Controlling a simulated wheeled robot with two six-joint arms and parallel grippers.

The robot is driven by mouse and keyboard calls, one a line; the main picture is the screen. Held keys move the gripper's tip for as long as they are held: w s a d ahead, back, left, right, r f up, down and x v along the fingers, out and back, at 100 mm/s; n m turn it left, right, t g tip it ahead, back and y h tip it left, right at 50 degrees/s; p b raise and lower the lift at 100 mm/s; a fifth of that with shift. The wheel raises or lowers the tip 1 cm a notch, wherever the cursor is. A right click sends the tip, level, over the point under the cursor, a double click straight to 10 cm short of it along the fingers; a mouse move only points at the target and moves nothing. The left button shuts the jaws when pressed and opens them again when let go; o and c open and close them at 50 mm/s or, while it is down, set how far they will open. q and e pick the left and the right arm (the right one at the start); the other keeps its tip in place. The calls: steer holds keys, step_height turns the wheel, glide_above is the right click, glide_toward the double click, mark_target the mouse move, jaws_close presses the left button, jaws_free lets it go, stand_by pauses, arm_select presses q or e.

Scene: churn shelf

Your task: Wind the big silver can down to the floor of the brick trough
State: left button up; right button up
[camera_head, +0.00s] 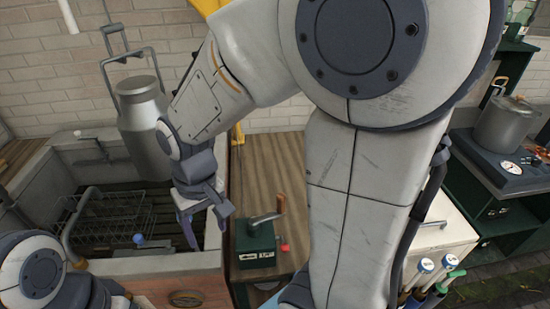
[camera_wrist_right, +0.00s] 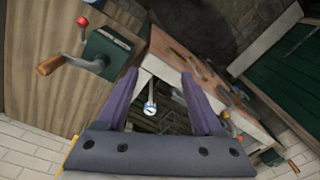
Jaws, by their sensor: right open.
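The big silver can (camera_head: 142,118) hangs upright from a metal yoke, over the far side of the brick trough (camera_head: 160,263). The green winch box (camera_head: 256,247) stands on the wooden counter, with a crank, a wooden grip (camera_head: 281,203) and a red knob (camera_head: 284,247). My right gripper (camera_head: 208,228) is open and empty, left of the winch box and apart from it. In the right wrist view, the winch box (camera_wrist_right: 103,52) and crank grip (camera_wrist_right: 50,64) lie left of the open fingers (camera_wrist_right: 159,73). My left arm shows at the lower left; its fingers cannot be made out.
A wire rack (camera_head: 110,222) sits in the trough, with a curved pipe and a small blue-topped thing near it. A steel pot (camera_head: 507,124) stands on a stove at the right. My right arm covers the middle of the head view. Bare counter lies behind the winch.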

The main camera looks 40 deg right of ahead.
steer(key=w+d+m+p, duration=0.1)
steer(key=w+d+m, duration=0.4)
steer(key=d, duration=0.6)
steer(key=m+p, duration=0.1)
steer(key=m, duration=0.4)
glide_above(281, 195)
steer(key=shift+a+f+h, duration=0.25)
steer(key=shift+f+h, duration=0.05)
steer(key=shift+f, duration=0.6)
steer(key=shift+d+f+m, duration=0.15)
steer(key=shift+d+m, duration=0.15)
step_height(281, 195, down, 10)
steer(key=shift+f+p, duration=0.15)
steer(key=shift+p, duration=1.1)
jaws_close()
steer(key=w+a, duration=0.6)
steer(key=w, duration=0.4)
steer(key=shift+a+p, duration=0.4)
steer(key=shift+p, duration=0.05)
